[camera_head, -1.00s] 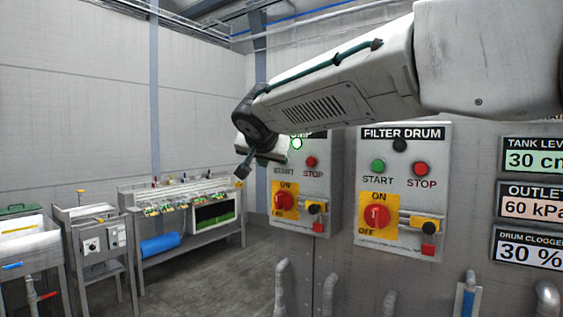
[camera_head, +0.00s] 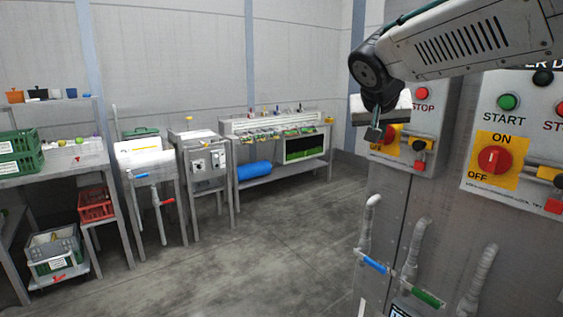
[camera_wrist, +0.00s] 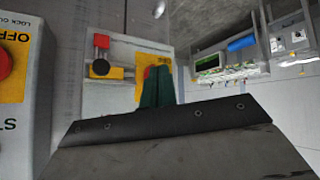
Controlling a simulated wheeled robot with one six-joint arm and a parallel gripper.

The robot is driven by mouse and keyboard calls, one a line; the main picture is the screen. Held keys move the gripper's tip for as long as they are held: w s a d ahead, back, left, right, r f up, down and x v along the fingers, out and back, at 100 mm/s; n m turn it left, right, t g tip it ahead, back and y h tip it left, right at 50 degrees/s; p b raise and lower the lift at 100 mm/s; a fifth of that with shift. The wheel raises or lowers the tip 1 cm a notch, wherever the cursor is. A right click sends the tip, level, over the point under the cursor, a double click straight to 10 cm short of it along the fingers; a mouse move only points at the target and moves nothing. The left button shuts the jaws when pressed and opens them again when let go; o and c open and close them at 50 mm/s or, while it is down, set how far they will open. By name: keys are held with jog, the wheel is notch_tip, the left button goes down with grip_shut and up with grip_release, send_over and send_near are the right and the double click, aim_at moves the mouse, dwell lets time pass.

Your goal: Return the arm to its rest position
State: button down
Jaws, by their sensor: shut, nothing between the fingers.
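My gripper (camera_head: 374,132) hangs below the wrist at the upper right of the head view, in front of the left control box. Its fingers are shut with nothing between them. In the wrist view the fingers (camera_wrist: 157,88) show as a dark green pair above the dark gripper body, in front of the yellow switch plate. My arm is raised and reaches in from the upper right. The left control box (camera_head: 437,130) is partly hidden by my gripper, with its red STOP button (camera_head: 421,94) showing.
Another control box (camera_head: 524,130) with a green START button and red rotary switch stands at right. Pipes with blue and green handles (camera_head: 375,265) rise below. A sink (camera_head: 150,158), a bench (camera_head: 276,168) and green crates (camera_head: 18,160) line the back left. The floor (camera_head: 240,260) between is clear.

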jog(key=s+d+f+n+g+y, duration=0.1)
jog(key=s+f, duration=0.4)
jog(key=s, duration=0.6)
jog(key=s+d+f+n+g+y, duration=0.1)
jog(key=s+f+g, duration=0.2)
jog(key=s, duration=0.9)
jog(key=s+d+f+n+g+y, duration=0.1)
jog(key=s+f+g+y, duration=0.1)
jog(key=s+f, duration=0.7)
jog(key=s+g, duration=0.1)
jog(key=s, duration=0.1)
jog(key=shift+s+f, duration=0.2)
jog(key=shift+s, duration=0.2)
